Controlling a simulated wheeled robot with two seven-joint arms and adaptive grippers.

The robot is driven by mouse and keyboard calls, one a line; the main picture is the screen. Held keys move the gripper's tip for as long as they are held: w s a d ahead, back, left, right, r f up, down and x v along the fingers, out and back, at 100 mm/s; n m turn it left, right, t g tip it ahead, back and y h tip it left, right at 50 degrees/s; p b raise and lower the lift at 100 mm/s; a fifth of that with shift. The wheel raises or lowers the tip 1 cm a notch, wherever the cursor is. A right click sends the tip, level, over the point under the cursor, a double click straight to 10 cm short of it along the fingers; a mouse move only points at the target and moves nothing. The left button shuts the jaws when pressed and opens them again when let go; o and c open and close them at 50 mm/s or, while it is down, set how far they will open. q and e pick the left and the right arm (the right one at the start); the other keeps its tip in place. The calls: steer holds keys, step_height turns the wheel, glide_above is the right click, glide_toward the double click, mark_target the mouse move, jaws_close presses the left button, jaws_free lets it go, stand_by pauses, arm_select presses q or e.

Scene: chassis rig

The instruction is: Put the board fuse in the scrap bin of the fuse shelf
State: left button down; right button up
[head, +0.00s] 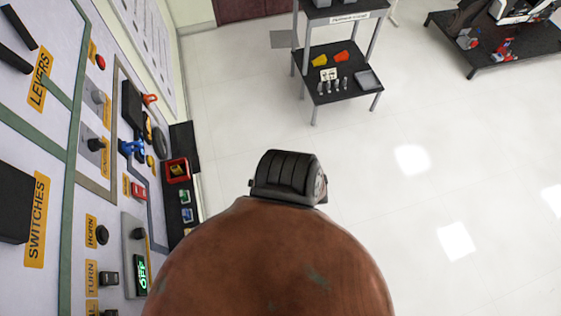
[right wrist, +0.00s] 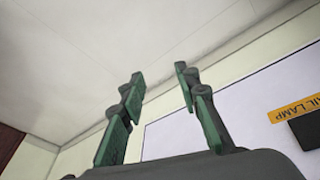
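A small dark shelf (head: 186,213) juts from the panel on the left in the head view. A red open bin (head: 177,170) stands on it with something yellowish inside. Small coloured picture tiles (head: 186,215) lie along the shelf in front of the bin. I cannot pick out the board fuse with certainty. In the right wrist view my right gripper (right wrist: 159,72) is open and empty, its green-padded fingers apart, facing a pale wall and ceiling. My right gripper does not show in the head view. My left gripper is not in view.
The control panel (head: 40,190) with levers, switches and knobs fills the left. A dark two-tier stand (head: 340,85) holds yellow and red pieces and small grey cylinders. A low black table (head: 510,45) is at upper right. The white floor (head: 450,170) is clear.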

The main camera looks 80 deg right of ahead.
steer(key=s+a+f+g, duration=0.1)
steer(key=s+a+f, duration=0.3)
steer(key=s+a, duration=0.4)
steer(key=s+a+f+n+g+y, duration=0.1)
steer(key=s+a+f, duration=0.4)
steer(key=s+a, duration=0.4)
steer(key=shift+s, duration=0.2)
